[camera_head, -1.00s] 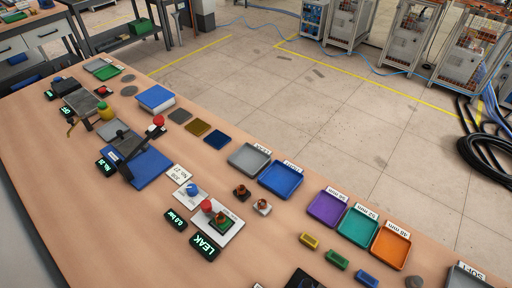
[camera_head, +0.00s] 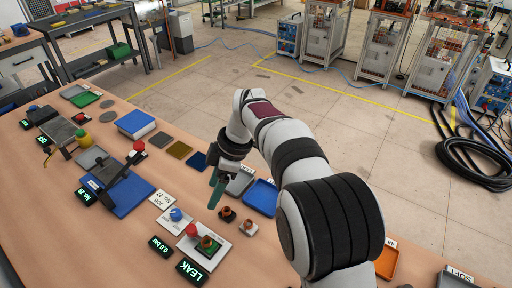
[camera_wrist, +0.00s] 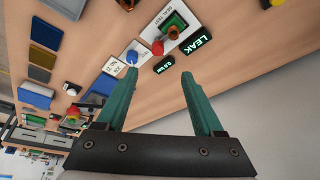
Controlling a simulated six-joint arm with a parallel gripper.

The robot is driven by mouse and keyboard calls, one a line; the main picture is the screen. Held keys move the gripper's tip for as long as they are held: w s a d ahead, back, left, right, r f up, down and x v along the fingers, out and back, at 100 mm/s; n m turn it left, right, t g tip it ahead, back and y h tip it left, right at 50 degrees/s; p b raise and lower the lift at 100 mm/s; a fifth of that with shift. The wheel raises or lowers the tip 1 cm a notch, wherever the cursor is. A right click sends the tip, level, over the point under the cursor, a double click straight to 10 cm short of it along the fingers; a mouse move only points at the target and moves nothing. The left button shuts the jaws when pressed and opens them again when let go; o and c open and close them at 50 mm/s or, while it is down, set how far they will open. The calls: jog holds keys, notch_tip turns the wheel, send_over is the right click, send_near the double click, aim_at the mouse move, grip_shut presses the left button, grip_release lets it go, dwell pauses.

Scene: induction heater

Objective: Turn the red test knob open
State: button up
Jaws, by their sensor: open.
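The red test knob (camera_head: 192,230) is on a white plate (camera_head: 218,243), beside a green block with a copper-coloured fitting (camera_head: 207,242). It also shows in the wrist view (camera_wrist: 158,47), ahead of the gap between my fingers. My gripper (camera_head: 216,190) is above the bench, up and to the right of the knob in the head view, and apart from it. In the wrist view my gripper (camera_wrist: 158,74) has its teal fingers spread with nothing between them. The knob's turn angle is too small to tell.
A blue knob (camera_head: 176,214) stands on its own plate close to the red one. A pressure display (camera_head: 160,246) and a LEAK display (camera_head: 192,271) lie at the plate's near side. Two small fittings (camera_head: 227,214) stand to the right. The bench's front strip is clear.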

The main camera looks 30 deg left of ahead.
aim_at(191, 228)
jog(key=shift+n, duration=0.7)
jog(key=x, duration=0.5)
jog(key=a+x, duration=0.1)
jog(key=x, duration=1.1)
jog(key=shift+s+a+r, duration=0.15)
jog(key=shift+s+a, duration=0.1)
jog(key=shift+s, duration=0.1)
grip_shut()
